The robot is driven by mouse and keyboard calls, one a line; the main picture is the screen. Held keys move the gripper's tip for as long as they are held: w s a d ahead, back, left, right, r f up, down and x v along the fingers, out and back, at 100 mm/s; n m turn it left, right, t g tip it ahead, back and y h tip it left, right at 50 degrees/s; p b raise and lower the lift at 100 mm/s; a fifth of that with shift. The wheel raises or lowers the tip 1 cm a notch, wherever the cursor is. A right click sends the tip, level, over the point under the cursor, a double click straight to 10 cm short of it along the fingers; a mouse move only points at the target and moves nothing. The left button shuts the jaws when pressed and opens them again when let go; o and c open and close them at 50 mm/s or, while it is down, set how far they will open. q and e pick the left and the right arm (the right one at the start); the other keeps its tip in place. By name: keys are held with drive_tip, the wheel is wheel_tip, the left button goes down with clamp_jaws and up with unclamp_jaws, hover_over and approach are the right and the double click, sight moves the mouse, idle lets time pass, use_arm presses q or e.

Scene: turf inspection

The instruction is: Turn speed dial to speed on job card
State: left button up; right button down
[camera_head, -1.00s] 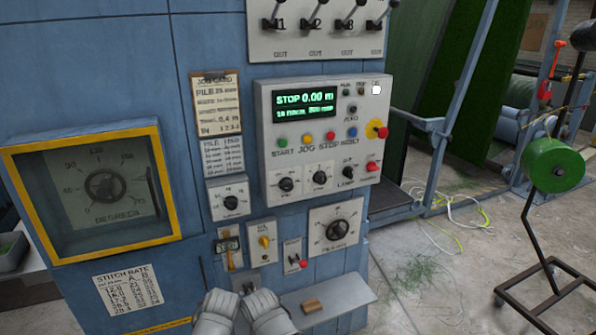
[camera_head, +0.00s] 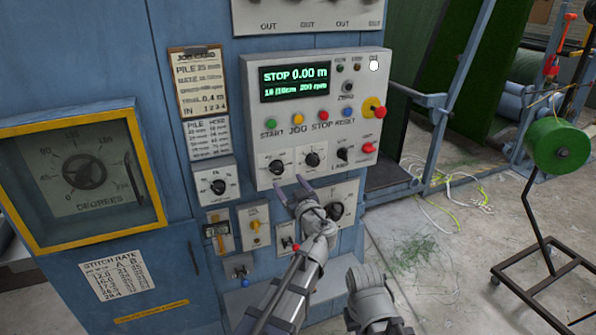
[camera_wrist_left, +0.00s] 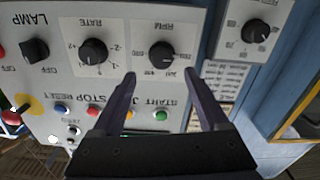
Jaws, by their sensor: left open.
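The RPM speed dial (camera_head: 276,167) is a black knob on a white plate, low on the grey control panel. In the left wrist view, which is upside down, this RPM dial (camera_wrist_left: 162,54) shows just beyond the fingertips. My left gripper (camera_head: 292,186) is open and empty, just below the dials; its fingers (camera_wrist_left: 159,75) are spread roughly in line with the knob's two sides and do not appear to grip it. The job card (camera_head: 199,85) hangs on a clipboard left of the panel; its speed line is too blurred to read. The green display (camera_head: 295,81) reads STOP, 0.00 m, about 200 rpm.
The RATE dial (camera_head: 312,159) sits close beside the RPM dial, with the LAMP knob (camera_head: 343,154) further right. Coloured push buttons (camera_head: 298,118) and a red knob on a yellow base (camera_head: 374,107) are above. Small switch plates (camera_head: 254,226) lie below.

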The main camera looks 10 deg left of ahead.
sight(279, 171)
use_arm(q)
drive_tip(key=shift+x, duration=3.9)
drive_tip(key=shift+s+a, duration=0.1)
drive_tip(key=shift+a, duration=0.05)
clamp_jaws()
